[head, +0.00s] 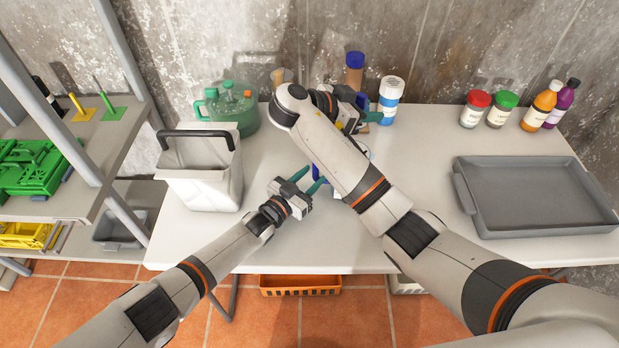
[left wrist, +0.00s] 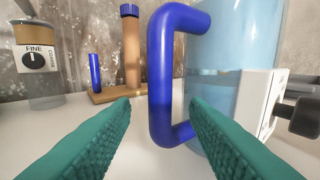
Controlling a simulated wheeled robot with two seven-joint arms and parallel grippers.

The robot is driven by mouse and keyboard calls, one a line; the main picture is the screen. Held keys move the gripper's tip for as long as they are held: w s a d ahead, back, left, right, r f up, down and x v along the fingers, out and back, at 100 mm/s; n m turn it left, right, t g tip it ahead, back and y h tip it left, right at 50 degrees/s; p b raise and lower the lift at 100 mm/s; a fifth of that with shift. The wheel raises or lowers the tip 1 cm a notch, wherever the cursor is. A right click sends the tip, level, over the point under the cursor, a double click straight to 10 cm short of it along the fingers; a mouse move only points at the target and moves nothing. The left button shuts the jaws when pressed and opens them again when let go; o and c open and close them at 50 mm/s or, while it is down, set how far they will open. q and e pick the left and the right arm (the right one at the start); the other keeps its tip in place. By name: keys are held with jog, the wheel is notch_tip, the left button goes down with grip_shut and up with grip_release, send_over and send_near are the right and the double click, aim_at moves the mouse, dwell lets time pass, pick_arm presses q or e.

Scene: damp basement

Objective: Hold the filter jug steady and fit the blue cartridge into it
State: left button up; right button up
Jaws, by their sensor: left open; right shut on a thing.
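The filter jug is a clear, pale blue vessel (left wrist: 215,60) with a thick blue handle (left wrist: 160,85), close up in the left wrist view. My right gripper (head: 366,112) is shut on what looks like the blue cartridge (head: 361,100), beyond the jug towards the back of the table. Its own wrist hides most of the cartridge.
A white bin (head: 200,180) with a dark handle and a green can (head: 232,108) stand at left. A grey tray (head: 535,222) lies at right. The front middle of the table is clear.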

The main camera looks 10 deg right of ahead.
pick_arm(q)
jog(key=shift+c, duration=0.3)
grip_shut()
dwell(1.0)
dwell(0.3)
